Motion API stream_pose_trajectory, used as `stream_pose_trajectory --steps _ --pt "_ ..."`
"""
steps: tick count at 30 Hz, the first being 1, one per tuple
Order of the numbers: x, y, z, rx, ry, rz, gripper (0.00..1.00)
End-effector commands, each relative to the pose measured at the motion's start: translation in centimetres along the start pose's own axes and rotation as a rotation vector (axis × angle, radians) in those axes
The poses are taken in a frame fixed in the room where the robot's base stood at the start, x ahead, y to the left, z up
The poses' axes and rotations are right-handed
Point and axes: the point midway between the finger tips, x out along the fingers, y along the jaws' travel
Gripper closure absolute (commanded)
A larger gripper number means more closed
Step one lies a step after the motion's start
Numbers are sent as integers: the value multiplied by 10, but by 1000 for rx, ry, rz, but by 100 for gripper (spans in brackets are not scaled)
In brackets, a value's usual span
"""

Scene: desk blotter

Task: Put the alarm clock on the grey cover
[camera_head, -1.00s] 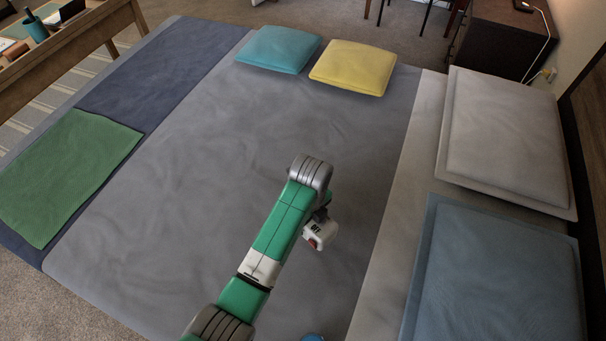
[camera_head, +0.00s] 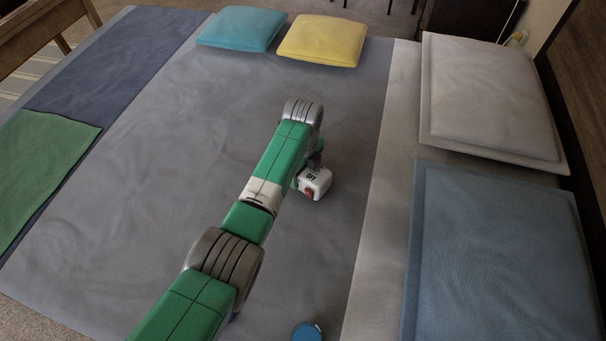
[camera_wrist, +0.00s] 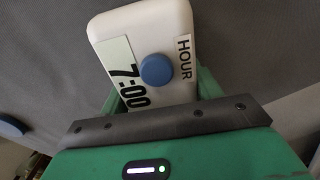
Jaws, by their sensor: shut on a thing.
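A white alarm clock (camera_wrist: 140,30) with a 7:00 display, a round blue button and the word HOUR fills the upper middle of the wrist view. My gripper (camera_wrist: 160,92) is shut on it, with a green finger at each side. The grey cover (camera_head: 190,170) spreads flat across the middle of the bed in the head view, and grey cloth (camera_wrist: 50,50) shows behind the clock in the wrist view. I cannot tell whether the clock touches the cover.
A blue round object (camera_head: 307,331) is near the bottom edge. Teal (camera_head: 243,28) and yellow (camera_head: 323,40) cushions lie at the far end, a pale pillow (camera_head: 485,90) and blue pillow (camera_head: 495,250) at right, a green cloth (camera_head: 40,170) at left. The cover's middle is free.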

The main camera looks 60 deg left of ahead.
Motion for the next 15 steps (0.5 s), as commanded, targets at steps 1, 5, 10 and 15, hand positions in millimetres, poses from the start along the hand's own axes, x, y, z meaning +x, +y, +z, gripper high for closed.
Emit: stream_pose_trajectory --steps 1,5,10,15 --pt "-2 0 0 0 -1 -1 69" --pt "0 0 0 0 0 0 69" --pt "2 0 0 0 0 1 17" --pt "1 0 0 0 0 1 15"
